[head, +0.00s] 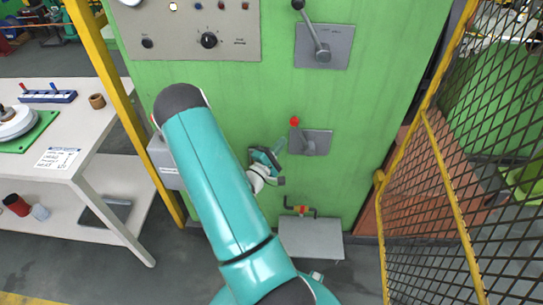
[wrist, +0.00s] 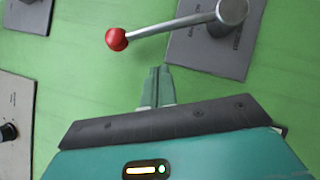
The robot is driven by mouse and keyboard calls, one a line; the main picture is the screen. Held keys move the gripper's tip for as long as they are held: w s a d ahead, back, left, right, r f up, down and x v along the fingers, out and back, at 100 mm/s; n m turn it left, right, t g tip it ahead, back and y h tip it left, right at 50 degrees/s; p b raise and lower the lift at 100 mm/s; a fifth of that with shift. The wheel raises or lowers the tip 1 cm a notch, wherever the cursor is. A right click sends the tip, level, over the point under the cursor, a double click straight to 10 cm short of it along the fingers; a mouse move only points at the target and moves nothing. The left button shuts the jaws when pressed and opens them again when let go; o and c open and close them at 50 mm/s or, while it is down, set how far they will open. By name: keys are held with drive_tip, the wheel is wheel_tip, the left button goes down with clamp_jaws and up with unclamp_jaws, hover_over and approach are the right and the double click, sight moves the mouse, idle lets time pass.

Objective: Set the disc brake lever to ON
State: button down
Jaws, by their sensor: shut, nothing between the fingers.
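A lever with a red ball knob (head: 294,121) stands on a grey plate (head: 318,145) on the green cabinet. In the wrist view, its red knob (wrist: 117,39) ends a metal arm that runs from a round hub (wrist: 232,12) on the plate (wrist: 206,48). The plate's lettering is too small to read, so I cannot confirm its name or positions. My gripper (head: 281,144) is left of that plate, below the knob. In the wrist view, its fingertips (wrist: 158,72) are together and empty, below the lever arm and apart from it in the picture.
Another lever (head: 316,36) with a black knob is above on its own plate. A control panel (head: 190,22) is upper left. A small valve with an orange-red handle (head: 301,211) sits below.

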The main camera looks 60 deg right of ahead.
sight(302, 135)
drive_tip(key=shift+s+d+r, duration=0.45)
drive_tip(key=shift+s+d, duration=0.15)
drive_tip(key=shift+s, duration=0.1)
drive_tip(key=shift+s+d+r, duration=0.4)
drive_tip(key=shift+s+d, duration=0.15)
drive_tip(key=shift+s, duration=0.15)
drive_tip(key=shift+r, duration=0.1)
drive_tip(key=shift+s+d+m, duration=0.1)
drive_tip(key=shift+s+m, duration=0.05)
drive_tip(key=shift+m, duration=0.15)
